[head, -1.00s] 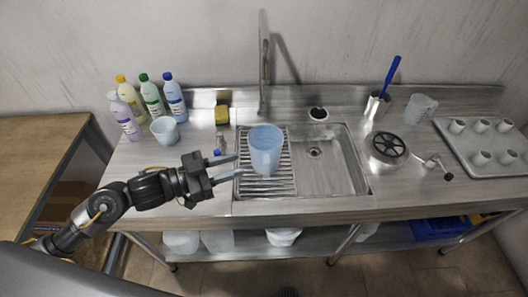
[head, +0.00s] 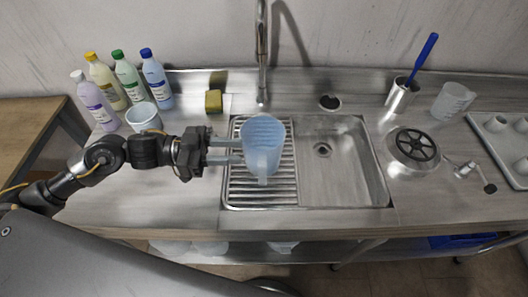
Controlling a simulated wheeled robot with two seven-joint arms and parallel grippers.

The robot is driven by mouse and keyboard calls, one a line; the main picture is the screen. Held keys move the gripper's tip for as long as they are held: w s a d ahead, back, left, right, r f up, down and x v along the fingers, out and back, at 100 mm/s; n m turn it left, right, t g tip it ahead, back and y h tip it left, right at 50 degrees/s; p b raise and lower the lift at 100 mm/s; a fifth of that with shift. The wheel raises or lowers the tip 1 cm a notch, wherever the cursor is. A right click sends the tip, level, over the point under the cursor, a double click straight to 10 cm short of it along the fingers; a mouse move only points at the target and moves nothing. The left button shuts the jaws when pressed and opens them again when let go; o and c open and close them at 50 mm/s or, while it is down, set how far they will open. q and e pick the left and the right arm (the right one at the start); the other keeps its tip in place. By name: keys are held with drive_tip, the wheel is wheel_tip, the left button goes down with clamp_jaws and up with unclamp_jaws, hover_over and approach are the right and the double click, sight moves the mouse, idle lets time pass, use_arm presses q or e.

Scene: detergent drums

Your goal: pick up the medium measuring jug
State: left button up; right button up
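A translucent blue measuring jug (head: 263,150) stands upright on the ribbed drainer at the left of the sink, with its handle toward me. My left gripper (head: 241,151) comes in from the left with its two fingers apart and pointing right at the jug. The fingertips end at the jug's left side. I cannot tell whether they touch it, and nothing is seen between them. A smaller pale jug (head: 143,118) stands by the bottles, and a clear jug (head: 452,101) stands at the right back. My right gripper is not in view.
Several detergent bottles (head: 128,82) stand at the back left, near a yellow sponge (head: 213,101). The tap (head: 262,60) rises behind the jug. The sink basin (head: 335,170) is empty. A metal pot with a black wheel-like top (head: 414,146) stands right of it.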

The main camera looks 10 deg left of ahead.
sight(262, 184)
use_arm(q)
wheel_tip(262, 184, down, 8)
drive_tip(key=d+p, duration=0.1)
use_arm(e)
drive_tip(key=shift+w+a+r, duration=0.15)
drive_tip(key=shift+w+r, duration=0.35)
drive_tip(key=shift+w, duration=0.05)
use_arm(q)
drive_tip(key=p+x, duration=0.2)
drive_tip(key=x, duration=0.3)
drive_tip(key=shift+w+d+r, duration=0.15)
drive_tip(key=shift+d, duration=0.55)
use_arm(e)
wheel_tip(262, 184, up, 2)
use_arm(q)
drive_tip(key=shift+a, duration=0.1)
clamp_jaws()
